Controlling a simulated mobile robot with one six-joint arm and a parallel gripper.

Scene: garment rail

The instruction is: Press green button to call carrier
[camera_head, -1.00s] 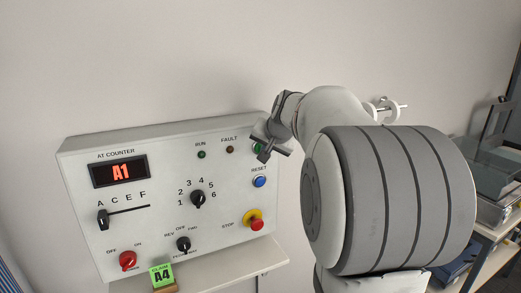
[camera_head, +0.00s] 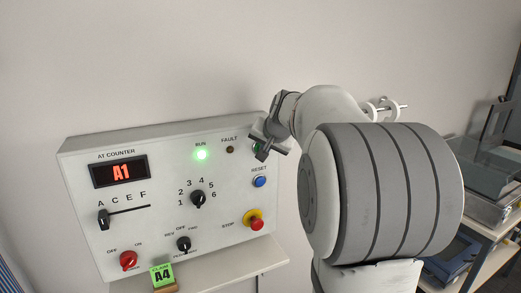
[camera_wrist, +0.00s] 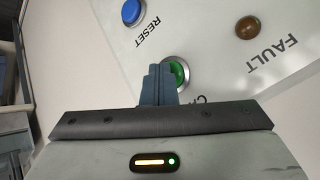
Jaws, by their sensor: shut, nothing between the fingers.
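The green button (camera_wrist: 179,73) has a silver ring and shows at the centre of the wrist view, partly covered by my fingers. My gripper (camera_wrist: 160,72) is shut and empty, its tips at the button's face; I cannot tell whether they touch or press it. In the head view my gripper (camera_head: 262,146) is at the panel's upper right, and only a sliver of green shows beside it. The control panel (camera_head: 150,217) shows A1 on its display (camera_head: 120,172). A claim tag (camera_head: 162,276) reads A4.
The blue RESET button (camera_head: 260,181) sits just below the green button. The red STOP button (camera_head: 256,224) on yellow is lower. The FAULT lamp (camera_head: 230,150) is dark. A numbered knob (camera_head: 198,198) is mid-panel. Trays (camera_head: 490,205) stand on a table at far right.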

